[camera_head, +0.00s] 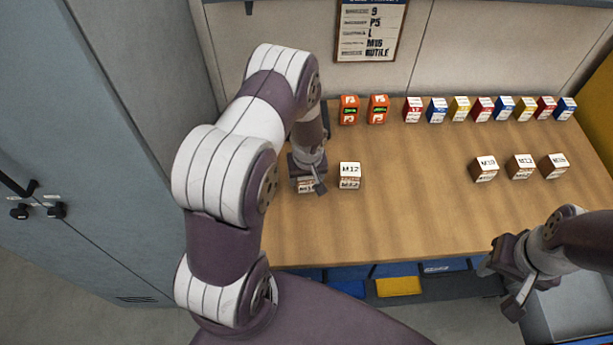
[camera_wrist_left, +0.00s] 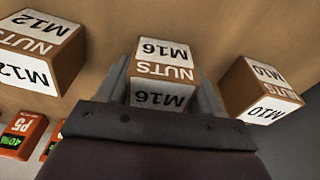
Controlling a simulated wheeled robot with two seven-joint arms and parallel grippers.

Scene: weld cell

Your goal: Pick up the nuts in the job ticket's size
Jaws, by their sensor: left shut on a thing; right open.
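The job ticket (camera_head: 370,30) hangs on the back wall and has a line that appears to read M16. My left gripper (camera_head: 307,180) is shut on the M16 nuts box (camera_head: 306,187), at the left of the table. In the left wrist view the M16 nuts box (camera_wrist_left: 162,72) sits between the two fingers. The M12 nuts box (camera_head: 349,175) stands just right of it, apart. The M10 nuts box (camera_wrist_left: 263,88) shows only in the left wrist view; my left arm hides it in the head view. My right gripper (camera_head: 501,289) is open and empty, off the table's front right edge.
Two orange packs (camera_head: 349,109) and a row of red, blue and yellow boxes (camera_head: 460,108) stand along the back. Several white-labelled boxes (camera_head: 521,166) stand at right. The table's middle (camera_head: 415,190) is clear. A grey bin (camera_head: 575,305) is below my right arm.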

